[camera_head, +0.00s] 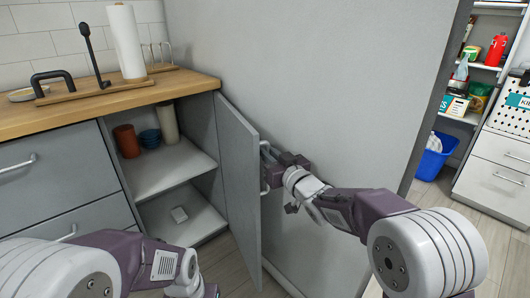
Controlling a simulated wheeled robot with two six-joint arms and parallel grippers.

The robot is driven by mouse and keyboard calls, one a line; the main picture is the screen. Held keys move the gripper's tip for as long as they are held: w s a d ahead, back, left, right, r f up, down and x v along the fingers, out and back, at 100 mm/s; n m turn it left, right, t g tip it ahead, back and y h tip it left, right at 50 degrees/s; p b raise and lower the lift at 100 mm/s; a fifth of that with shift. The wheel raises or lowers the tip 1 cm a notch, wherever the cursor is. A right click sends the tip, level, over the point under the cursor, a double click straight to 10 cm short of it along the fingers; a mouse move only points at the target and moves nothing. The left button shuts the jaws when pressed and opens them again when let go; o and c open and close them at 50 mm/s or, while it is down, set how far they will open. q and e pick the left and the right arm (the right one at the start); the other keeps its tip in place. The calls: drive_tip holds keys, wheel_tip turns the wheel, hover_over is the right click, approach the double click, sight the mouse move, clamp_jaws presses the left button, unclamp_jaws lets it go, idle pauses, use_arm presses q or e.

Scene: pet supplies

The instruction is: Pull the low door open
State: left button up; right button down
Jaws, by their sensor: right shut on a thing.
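The low door (240,185) is a grey cabinet door, swung well open on the right side of the low cabinet. Its handle (265,168) is on the door's outer face. My right gripper (272,168) is shut on this handle, beside the tall grey panel. My left arm comes in at the bottom left, and its gripper fingers are outside the picture.
A wooden counter (110,97) is above. The tall grey panel (320,80) stands close to the door and right arm. Drawers (55,170) are at left.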

drive_tip(key=shift+w+d, duration=0.1)
drive_tip(key=shift+r, duration=0.1)
drive_tip(key=c, duration=1.7)
unclamp_jaws()
drive_tip(key=p+v, duration=0.2)
drive_tip(key=v, duration=0.7)
